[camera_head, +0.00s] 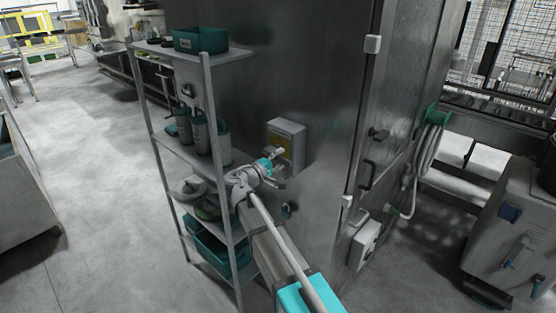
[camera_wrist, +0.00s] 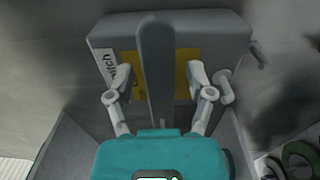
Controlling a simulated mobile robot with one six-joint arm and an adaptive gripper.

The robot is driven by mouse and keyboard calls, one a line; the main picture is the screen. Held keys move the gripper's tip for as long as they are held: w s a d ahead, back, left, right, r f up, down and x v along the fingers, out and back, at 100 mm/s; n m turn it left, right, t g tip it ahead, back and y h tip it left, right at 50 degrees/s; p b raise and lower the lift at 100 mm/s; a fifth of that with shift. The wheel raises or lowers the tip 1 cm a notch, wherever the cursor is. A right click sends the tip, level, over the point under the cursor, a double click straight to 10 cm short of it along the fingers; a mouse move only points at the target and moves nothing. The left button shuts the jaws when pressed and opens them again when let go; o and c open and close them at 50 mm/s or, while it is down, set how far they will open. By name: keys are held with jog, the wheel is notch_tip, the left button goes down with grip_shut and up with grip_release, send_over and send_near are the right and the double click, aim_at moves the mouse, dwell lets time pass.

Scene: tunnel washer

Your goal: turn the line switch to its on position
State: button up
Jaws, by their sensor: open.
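The switch box (camera_head: 286,143) is a grey box on the large steel cabinet's wall, right of the shelf rack. In the wrist view the box (camera_wrist: 220,35) has a yellow plate (camera_wrist: 187,62) and a white label ending in "witch". A long dark grey bar (camera_wrist: 157,70), which looks like the switch's lever, runs upright in the picture across the plate. My gripper (camera_head: 275,166) is at the front of the box. In the wrist view its fingers (camera_wrist: 160,88) are open, one on each side of the bar, with visible gaps. Contact with the bar cannot be seen.
A metal shelf rack (camera_head: 220,165) with bottles and teal bins stands close on the left of my arm. A door handle (camera_head: 368,174) and a coiled hose (camera_head: 428,145) are on the right. A grey cart (camera_head: 515,235) stands at far right.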

jog(key=shift+c, duration=0.2)
grip_shut()
jog(key=shift+a, duration=0.1)
jog(key=shift+d, duration=0.2)
